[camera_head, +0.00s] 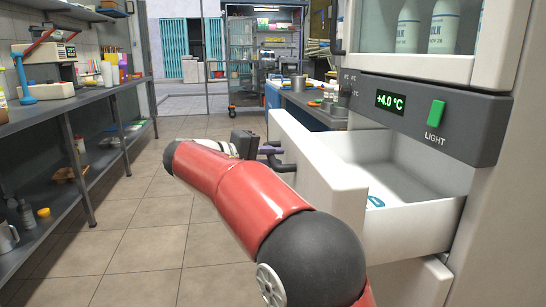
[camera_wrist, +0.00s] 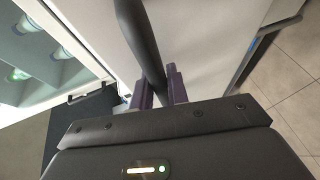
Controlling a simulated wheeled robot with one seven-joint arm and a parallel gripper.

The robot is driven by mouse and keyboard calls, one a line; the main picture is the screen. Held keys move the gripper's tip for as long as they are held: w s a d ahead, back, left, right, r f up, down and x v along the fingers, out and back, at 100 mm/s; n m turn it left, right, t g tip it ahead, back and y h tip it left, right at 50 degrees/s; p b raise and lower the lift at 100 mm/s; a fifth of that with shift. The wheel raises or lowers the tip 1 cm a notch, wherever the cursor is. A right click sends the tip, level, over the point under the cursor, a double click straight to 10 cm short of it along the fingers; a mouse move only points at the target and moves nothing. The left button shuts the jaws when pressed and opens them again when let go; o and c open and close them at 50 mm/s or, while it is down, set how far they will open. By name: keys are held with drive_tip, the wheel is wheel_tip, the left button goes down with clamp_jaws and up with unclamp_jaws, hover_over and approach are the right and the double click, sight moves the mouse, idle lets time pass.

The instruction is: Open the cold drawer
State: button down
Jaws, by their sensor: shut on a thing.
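The cold drawer (camera_head: 420,215) is white and stands pulled out from the cabinet below the dark control panel in the head view. Its inside shows, with a small blue item (camera_head: 375,202) on its floor. My gripper (camera_head: 272,150) is at the drawer's front, on the side away from the cabinet. In the wrist view my gripper (camera_wrist: 159,88) has its purple fingers on both sides of the dark bar handle (camera_wrist: 140,40), shut on it. The white drawer front (camera_wrist: 195,45) lies behind the handle. My red arm hides part of the drawer front in the head view.
The control panel (camera_head: 425,118) shows +4.0 °C and a green light switch. Milk bottles (camera_head: 408,28) stand behind glass above it. A long shelf (camera_head: 75,105) with tools lines the left wall. The tiled floor (camera_head: 150,220) between is clear.

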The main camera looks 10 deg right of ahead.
drive_tip(key=c, duration=1.4)
unclamp_jaws()
drive_tip(key=shift+o, duration=0.2)
drive_tip(key=v, duration=0.7)
drive_tip(key=shift+s+a+p, duration=0.2)
drive_tip(key=shift+a+p, duration=0.1)
drive_tip(key=shift+p, duration=0.15)
